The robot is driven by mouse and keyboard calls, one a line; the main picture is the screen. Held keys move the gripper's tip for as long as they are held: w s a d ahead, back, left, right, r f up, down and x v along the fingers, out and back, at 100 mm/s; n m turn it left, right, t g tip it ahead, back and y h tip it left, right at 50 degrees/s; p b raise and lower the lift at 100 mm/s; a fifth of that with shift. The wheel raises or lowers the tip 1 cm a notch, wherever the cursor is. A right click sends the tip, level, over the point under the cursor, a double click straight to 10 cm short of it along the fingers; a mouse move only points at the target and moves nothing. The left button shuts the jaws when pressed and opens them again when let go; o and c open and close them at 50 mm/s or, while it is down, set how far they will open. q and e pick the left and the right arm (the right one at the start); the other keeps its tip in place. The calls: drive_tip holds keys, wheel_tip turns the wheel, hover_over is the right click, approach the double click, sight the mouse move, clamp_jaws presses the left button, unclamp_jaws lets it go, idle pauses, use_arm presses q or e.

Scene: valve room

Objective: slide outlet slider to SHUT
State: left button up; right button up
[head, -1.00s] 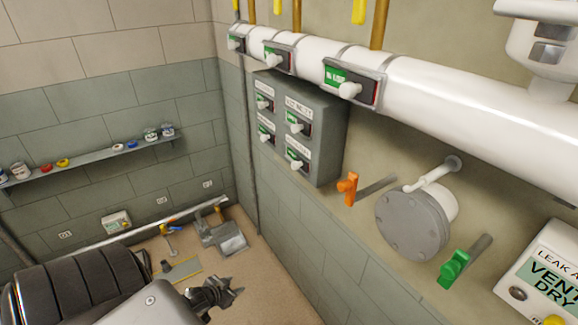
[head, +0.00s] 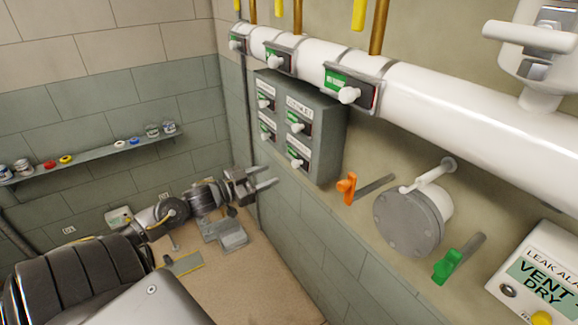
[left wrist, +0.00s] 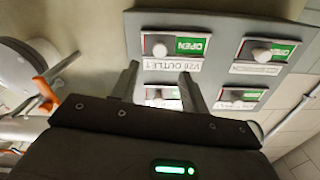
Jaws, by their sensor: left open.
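The outlet slider is the lower right of the sliders on the grey wall box (head: 325,150). Its white knob (head: 296,164) has green showing to its left. In the upside-down left wrist view its knob (left wrist: 160,50) sits beside a green OPEN field (left wrist: 193,46), above a label reading OUTLET (left wrist: 173,65). My left gripper (head: 265,175) is open and empty, just left of and below the box. In the left wrist view its fingertips (left wrist: 158,72) are spread below the outlet knob, apart from it. My right gripper is not in view.
Other sliders, such as the upper right one (head: 296,126), sit close by on the same box. A white pipe (head: 440,95) with sliders runs above. An orange handle (head: 347,188), a round flange (head: 408,222) and a green handle (head: 448,265) are to the right.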

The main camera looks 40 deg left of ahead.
sight(293, 165)
use_arm(q)
drive_tip(key=p+x, duration=0.2)
drive_tip(key=x, duration=0.6)
drive_tip(key=shift+w, duration=0.25)
clamp_jaws()
